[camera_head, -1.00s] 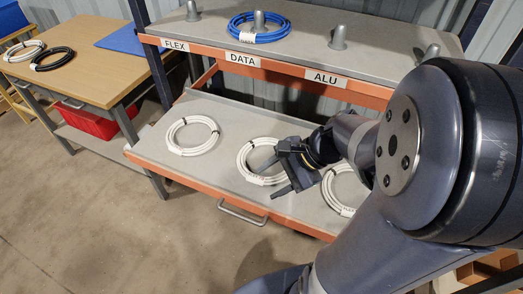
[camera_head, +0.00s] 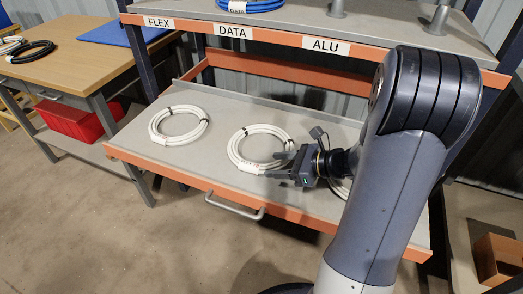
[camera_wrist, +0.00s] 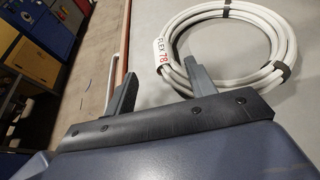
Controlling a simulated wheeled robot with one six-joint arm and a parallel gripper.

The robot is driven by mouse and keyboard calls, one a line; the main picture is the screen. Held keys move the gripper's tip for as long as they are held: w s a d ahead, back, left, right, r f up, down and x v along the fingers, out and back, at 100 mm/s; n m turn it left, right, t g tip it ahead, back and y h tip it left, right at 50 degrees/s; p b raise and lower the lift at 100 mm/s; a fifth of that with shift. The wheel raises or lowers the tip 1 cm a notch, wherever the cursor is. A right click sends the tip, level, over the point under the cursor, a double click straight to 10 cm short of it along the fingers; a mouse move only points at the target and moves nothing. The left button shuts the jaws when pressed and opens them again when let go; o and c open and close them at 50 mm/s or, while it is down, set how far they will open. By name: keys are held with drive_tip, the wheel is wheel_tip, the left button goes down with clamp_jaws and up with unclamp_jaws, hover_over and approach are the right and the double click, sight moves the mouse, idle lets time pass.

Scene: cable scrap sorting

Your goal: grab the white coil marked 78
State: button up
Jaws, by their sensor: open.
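The white coil marked 78 (camera_wrist: 281,44) lies flat in the wrist view, with a tag reading "FLEX 78" (camera_wrist: 161,50) on its near-left side and dark ties around it. In the head view it appears to be the middle white coil (camera_head: 235,148) on the lower shelf. My gripper (camera_head: 270,165) is open and empty at the coil's front right side. In the wrist view the two fingers of my gripper (camera_wrist: 149,70) point toward the tagged part, with the tag between their lines. I cannot tell whether they touch the coil.
Another white coil (camera_head: 180,140) lies to the left on the grey shelf (camera_head: 130,142). A third (camera_head: 341,191) is mostly hidden behind my arm. The upper shelf holds a blue coil (camera_head: 250,6) and grey pegs. An orange rail and a handle (camera_head: 235,209) run along the front.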

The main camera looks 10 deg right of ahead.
sight(252, 165)
drive_tip(key=shift+b+x, duration=1)
drive_tip(key=shift+x, duration=3)
drive_tip(key=shift+w+d+f, duration=0.1)
drive_tip(key=shift+d+f, duration=0.05)
drive_tip(key=shift+d, duration=0.05)
drive_tip(key=shift+c, duration=0.2)
clamp_jaws()
